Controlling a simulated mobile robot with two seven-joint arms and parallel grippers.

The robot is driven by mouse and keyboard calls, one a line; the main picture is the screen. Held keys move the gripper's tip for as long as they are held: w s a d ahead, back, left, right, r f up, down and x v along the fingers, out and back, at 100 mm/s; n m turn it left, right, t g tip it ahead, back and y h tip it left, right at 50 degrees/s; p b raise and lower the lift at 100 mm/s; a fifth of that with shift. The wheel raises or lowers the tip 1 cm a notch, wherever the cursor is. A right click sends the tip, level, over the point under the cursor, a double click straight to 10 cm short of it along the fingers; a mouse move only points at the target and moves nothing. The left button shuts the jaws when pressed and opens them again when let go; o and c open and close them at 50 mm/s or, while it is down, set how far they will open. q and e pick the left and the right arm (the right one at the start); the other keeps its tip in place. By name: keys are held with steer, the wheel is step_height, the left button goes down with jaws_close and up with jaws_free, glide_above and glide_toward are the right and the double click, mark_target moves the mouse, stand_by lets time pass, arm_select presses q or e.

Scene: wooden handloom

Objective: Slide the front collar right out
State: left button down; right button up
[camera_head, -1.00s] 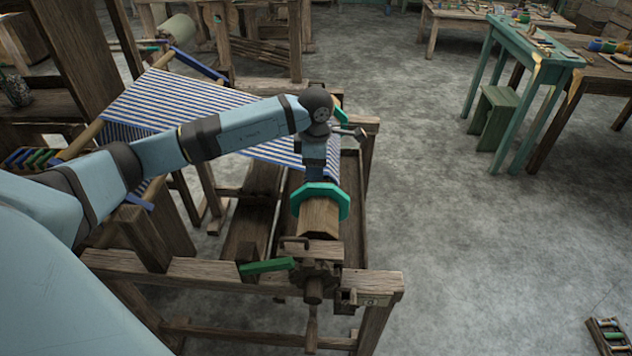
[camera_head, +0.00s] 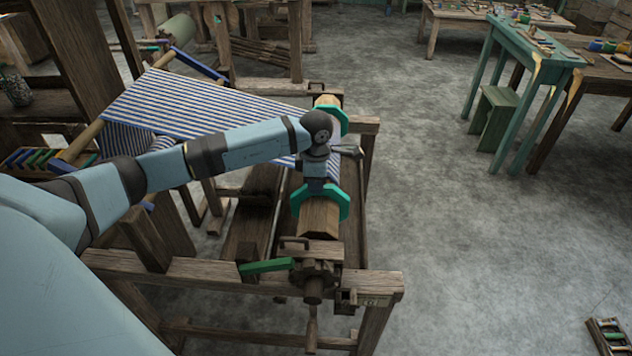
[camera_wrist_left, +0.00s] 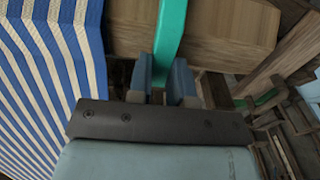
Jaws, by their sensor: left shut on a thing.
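The front collar (camera_head: 341,203) is a green octagonal ring around the near part of the wooden cloth beam (camera_head: 318,218). My left gripper (camera_head: 318,186) reaches down to it from above and behind, shut on its upper rim. In the left wrist view my left gripper's two blue-grey fingers (camera_wrist_left: 161,82) stand on either side of the green collar (camera_wrist_left: 171,35), beside the beam (camera_wrist_left: 230,35). The gripper hides part of the collar's top edge. A second green collar (camera_head: 341,119) sits farther back on the beam. My right gripper is not in view.
Blue-and-white striped cloth (camera_head: 190,105) runs to the beam behind the collar. A ratchet wheel and crank (camera_head: 313,280), a green lever (camera_head: 267,266) and the loom's front rail (camera_head: 190,272) lie nearer. Open floor (camera_head: 470,250) lies to the right.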

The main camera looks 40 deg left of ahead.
mark_target(314, 213)
arm_select(q)
steer(key=s+d, duration=0.1)
steer(key=s, duration=0.1)
steer(key=s+d, duration=0.2)
steer(key=s, duration=0.1)
steer(key=shift+s+d+p, duration=0.2)
steer(key=shift+s+p, duration=0.1)
steer(key=shift+p, duration=0.05)
steer(key=shift+f, duration=0.1)
steer(key=c, duration=1)
jaws_free()
steer(key=shift+s+d, duration=0.1)
steer(key=shift+c, duration=0.2)
